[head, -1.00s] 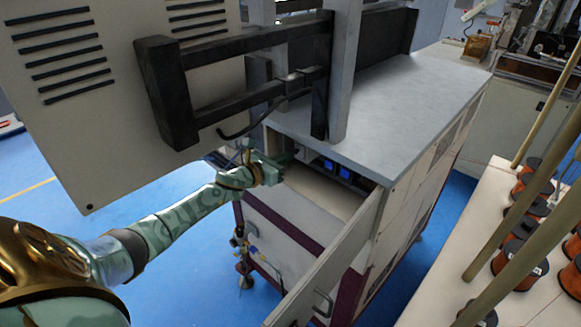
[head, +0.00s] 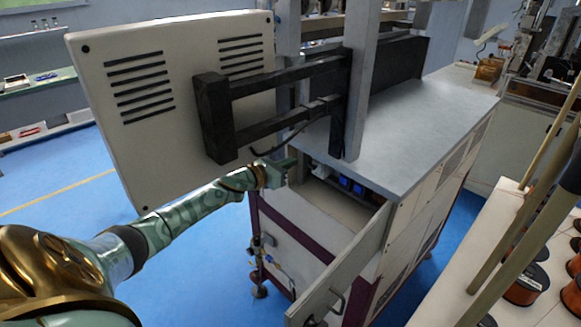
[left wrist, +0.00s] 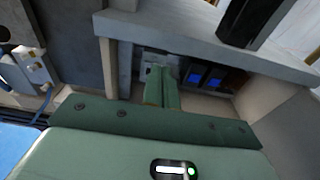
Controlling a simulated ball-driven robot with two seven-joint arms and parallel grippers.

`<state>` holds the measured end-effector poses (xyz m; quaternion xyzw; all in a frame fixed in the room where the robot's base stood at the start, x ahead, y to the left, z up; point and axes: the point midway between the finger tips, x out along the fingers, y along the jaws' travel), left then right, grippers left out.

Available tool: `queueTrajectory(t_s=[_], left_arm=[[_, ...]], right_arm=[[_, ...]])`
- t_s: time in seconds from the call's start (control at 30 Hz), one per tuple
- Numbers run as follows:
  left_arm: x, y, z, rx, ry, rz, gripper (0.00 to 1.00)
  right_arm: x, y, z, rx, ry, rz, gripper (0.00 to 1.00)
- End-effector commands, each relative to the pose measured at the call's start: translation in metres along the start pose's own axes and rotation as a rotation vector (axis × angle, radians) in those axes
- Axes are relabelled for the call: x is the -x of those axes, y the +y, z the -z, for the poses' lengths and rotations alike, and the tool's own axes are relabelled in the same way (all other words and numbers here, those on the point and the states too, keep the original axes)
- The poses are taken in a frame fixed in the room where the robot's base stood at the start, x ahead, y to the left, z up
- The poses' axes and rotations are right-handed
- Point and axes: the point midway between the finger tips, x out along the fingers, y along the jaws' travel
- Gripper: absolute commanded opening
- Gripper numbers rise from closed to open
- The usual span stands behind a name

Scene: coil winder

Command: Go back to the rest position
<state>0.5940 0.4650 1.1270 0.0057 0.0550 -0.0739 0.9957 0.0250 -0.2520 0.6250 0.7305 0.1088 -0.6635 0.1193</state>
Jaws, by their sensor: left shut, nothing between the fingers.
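My left gripper (head: 290,164) reaches in from the left in the head view, at the near opening of the coil winder cabinet (head: 440,125). In the left wrist view its green fingers (left wrist: 162,88) lie together with nothing between them. They point at a recess under the grey top, where blue-lit switches (left wrist: 205,77) sit on a dark panel. The same blue switches (head: 351,185) show in the head view, to the right of the gripper. The cabinet door (head: 340,270) stands open. My right gripper is in neither view.
A beige vented control box (head: 170,100) hangs on a black bracket (head: 270,90) just above my left arm. Copper wire spools (head: 525,283) and upright rods stand on a white rack at the right. Blue floor is clear at the left.

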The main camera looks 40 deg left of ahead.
Motion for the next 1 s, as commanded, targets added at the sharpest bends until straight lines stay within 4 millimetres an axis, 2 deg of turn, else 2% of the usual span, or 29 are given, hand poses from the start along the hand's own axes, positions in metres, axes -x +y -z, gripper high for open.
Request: queueTrajectory(t_s=[0.57,0.67,0.77,0.83,0.87,0.9,0.97,1.0], left_arm=[[0.000,0.000,0.001,0.015,0.000,0.000,0.00],[0.000,0.002,0.001,0.113,-0.001,-0.013,0.00],[0.002,0.019,0.007,0.366,-0.004,-0.073,0.00],[0.006,0.036,0.030,0.659,-0.008,-0.158,0.00],[0.009,0.040,0.054,0.817,-0.004,-0.207,0.00],[0.016,0.043,0.089,1.008,0.003,-0.273,0.00],[0.028,0.041,0.141,1.247,0.011,-0.368,0.00],[0.039,0.037,0.175,1.382,0.016,-0.434,0.00]], right_arm=[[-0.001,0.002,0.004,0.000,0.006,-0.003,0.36],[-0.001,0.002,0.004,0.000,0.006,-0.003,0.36],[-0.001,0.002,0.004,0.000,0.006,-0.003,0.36],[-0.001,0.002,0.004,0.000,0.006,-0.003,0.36],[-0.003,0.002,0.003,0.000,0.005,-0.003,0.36],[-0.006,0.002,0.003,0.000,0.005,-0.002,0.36],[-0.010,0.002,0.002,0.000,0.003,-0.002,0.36],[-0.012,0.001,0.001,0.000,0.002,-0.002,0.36]])
